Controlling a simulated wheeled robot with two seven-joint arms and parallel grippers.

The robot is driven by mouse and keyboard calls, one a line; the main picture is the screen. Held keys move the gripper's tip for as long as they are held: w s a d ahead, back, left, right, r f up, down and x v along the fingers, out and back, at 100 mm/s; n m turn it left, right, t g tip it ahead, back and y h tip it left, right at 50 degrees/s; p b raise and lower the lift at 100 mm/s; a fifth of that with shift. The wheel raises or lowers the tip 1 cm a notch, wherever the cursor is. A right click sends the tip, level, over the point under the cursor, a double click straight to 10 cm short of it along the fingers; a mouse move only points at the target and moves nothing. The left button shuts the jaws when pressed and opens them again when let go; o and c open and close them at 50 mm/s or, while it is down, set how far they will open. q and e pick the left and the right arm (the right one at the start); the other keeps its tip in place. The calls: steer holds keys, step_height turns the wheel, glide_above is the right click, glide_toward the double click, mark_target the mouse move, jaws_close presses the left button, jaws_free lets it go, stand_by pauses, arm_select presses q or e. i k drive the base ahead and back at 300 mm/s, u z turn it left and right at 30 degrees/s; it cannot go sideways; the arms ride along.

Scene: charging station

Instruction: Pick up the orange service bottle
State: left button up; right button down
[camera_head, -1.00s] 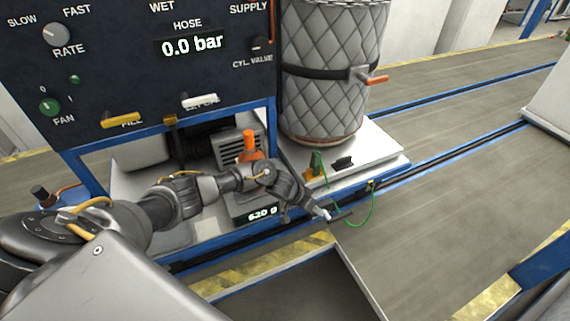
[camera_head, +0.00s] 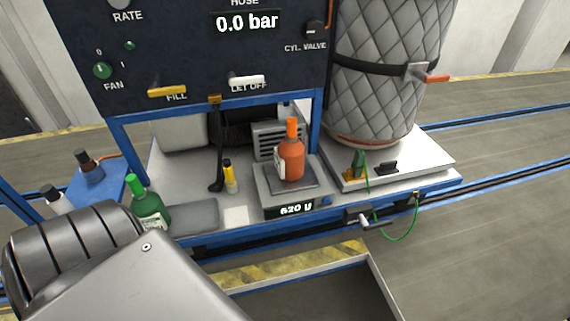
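The orange service bottle (camera_head: 291,160) stands upright on the scale (camera_head: 270,191), under the control panel. It has an orange cap and a pale label on its left side. The scale's display appears to read 620 g. Part of my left arm fills the lower left corner of the head view, but its gripper is out of the picture. My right gripper is not in view. Nothing hides the front of the bottle.
A green bottle (camera_head: 150,207) stands left of the scale, near a small yellow item (camera_head: 229,177). A quilted cylinder (camera_head: 389,75) stands on the platform at right. Blue frame posts (camera_head: 317,115) rise beside the scale. An open bin (camera_head: 330,290) lies in front.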

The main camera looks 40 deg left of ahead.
mark_target(290, 155)
steer(key=k, duration=0.45)
steer(key=u, duration=0.8)
steer(key=i, duration=0.8)
steer(key=z, duration=0.05)
